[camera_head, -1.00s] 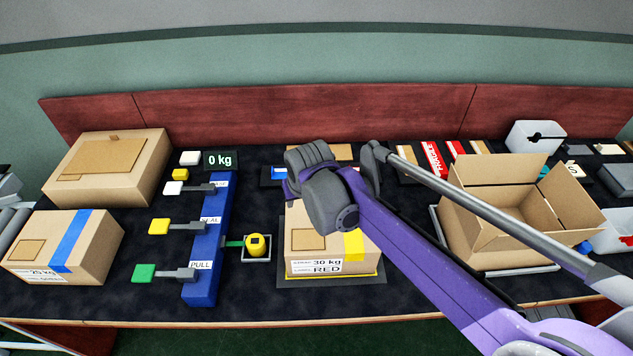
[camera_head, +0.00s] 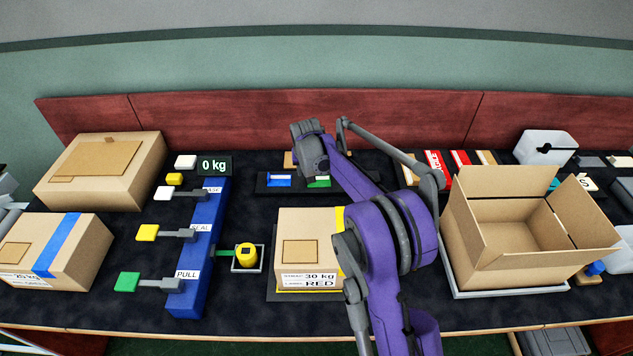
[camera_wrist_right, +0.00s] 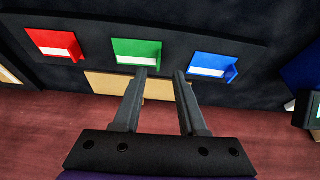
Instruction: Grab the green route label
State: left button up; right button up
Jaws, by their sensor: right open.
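The green route label (camera_head: 319,182) is on a dark holder strip (camera_head: 262,187) behind the box on the scale, partly hidden by my right arm in the head view. In the right wrist view the green label (camera_wrist_right: 137,51) has a white lower strip. It sits between a red label (camera_wrist_right: 55,45) and a blue label (camera_wrist_right: 213,67). My right gripper (camera_wrist_right: 160,73) is open and empty. Its left fingertip lies just below the green label in that picture, and the gap between the fingers is right of the label's middle. Contact cannot be told. My left gripper is not in view.
A taped box (camera_head: 305,250) marked 30 kg RED stands in front of the holder. A blue lever panel (camera_head: 196,260) is to its left. An open carton (camera_head: 515,235) stands right. A red back wall (camera_head: 300,115) rises behind.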

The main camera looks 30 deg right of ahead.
jog(key=x, duration=0.5)
jog(key=shift+w+d+f, duration=0.1)
jog(key=shift+w+d, duration=0.1)
grip_shut()
